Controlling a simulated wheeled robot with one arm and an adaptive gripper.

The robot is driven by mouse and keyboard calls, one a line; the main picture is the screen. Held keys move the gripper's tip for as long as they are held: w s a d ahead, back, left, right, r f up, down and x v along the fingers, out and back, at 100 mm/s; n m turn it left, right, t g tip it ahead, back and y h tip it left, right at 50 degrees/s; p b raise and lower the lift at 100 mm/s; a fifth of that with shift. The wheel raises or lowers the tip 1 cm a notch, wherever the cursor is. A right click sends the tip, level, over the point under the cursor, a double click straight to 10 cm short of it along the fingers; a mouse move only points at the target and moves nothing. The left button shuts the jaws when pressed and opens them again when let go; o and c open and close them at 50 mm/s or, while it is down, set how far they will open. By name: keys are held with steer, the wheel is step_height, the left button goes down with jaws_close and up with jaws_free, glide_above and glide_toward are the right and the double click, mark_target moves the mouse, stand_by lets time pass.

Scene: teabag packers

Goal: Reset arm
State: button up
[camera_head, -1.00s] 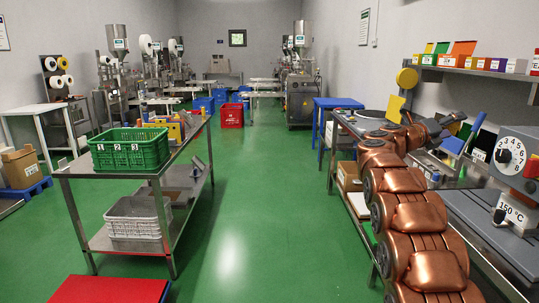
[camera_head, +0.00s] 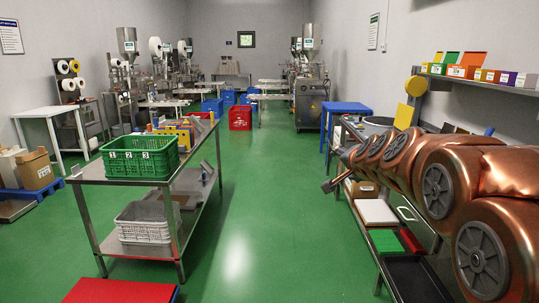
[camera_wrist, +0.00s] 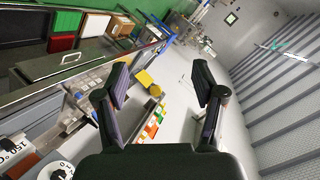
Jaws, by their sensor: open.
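My gripper (camera_wrist: 160,84) is open in the wrist view. Its two dark fingers stand wide apart, with nothing between the pads. Past the fingers are a pale wall, a yellow object (camera_wrist: 144,79) and a shelf with coloured boxes (camera_wrist: 154,122). In the head view, my copper arm reaches in from the right edge, over the right workbench. A small grey part shows at its far end, too small to make out as fingers.
A steel table (camera_head: 100,178) with a green crate (camera_head: 140,160) stands on the left. The green floor aisle (camera_head: 255,180) between it and the right bench is clear. The shelf with coloured boxes (camera_head: 470,72) hangs on the right wall. A red box (camera_head: 120,291) is at the bottom.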

steer(key=s+a+f+n+g+p, duration=0.1)
steer(key=s+f+n+g, duration=0.2)
steer(key=s, duration=0.9)
steer(key=s+a+f+n+g+p, duration=0.1)
steer(key=s+f+g, duration=0.3)
steer(key=s+f, duration=0.4)
steer(key=s+a+f+n+g+y+p, duration=0.1)
steer(key=s+f+n+g, duration=0.3)
steer(key=s, duration=1.3)
steer(key=shift+a+f+n+g, duration=0.3)
steer(key=shift+a+f, duration=0.45)
steer(key=shift+f, duration=0.15)
steer(key=s+d+g, duration=0.1)
steer(key=s, duration=0.3)
steer(key=s+d+f+n+g+h, duration=0.1)
steer(key=s, duration=0.3)
steer(key=s+f+g, duration=0.1)
steer(key=s, duration=0.3)
steer(key=shift+d+n+p, duration=0.3)
steer(key=shift+d+p, duration=0.1)
